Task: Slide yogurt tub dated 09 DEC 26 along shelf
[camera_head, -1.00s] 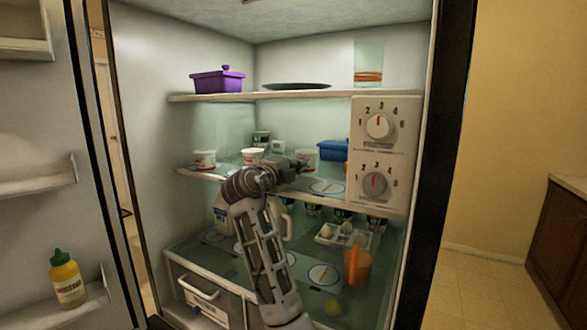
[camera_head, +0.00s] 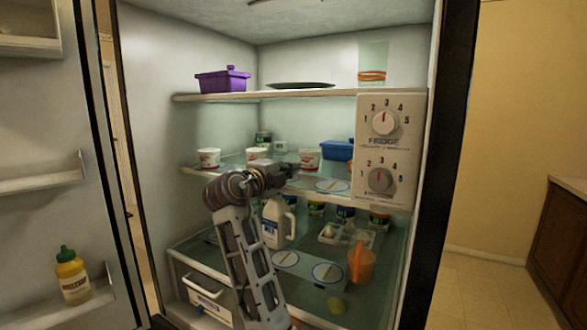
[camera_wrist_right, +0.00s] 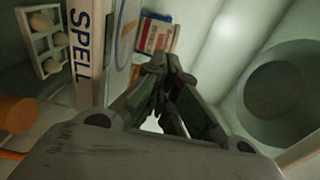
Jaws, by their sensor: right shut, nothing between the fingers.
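Three white tubs with red markings stand on the middle shelf (camera_head: 200,171): a left tub (camera_head: 208,158), a middle tub (camera_head: 257,154) and a right tub (camera_head: 309,158). Their dates are too small to read, so I cannot tell which is 09 DEC 26. My right gripper (camera_head: 290,171) is shut and empty at the shelf's front, just below and in front of the middle and right tubs; contact is unclear. Its shut fingers (camera_wrist_right: 163,72) also show in the right wrist view, pointing at a red, white and blue object (camera_wrist_right: 157,35). My left gripper is out of view.
A blue container (camera_head: 337,150) stands right of the tubs, beside the dial panel (camera_head: 387,150). The upper shelf (camera_head: 240,95) is overhead. A milk jug (camera_head: 272,225), egg tray (camera_head: 335,236) and orange cup (camera_head: 361,264) stand below.

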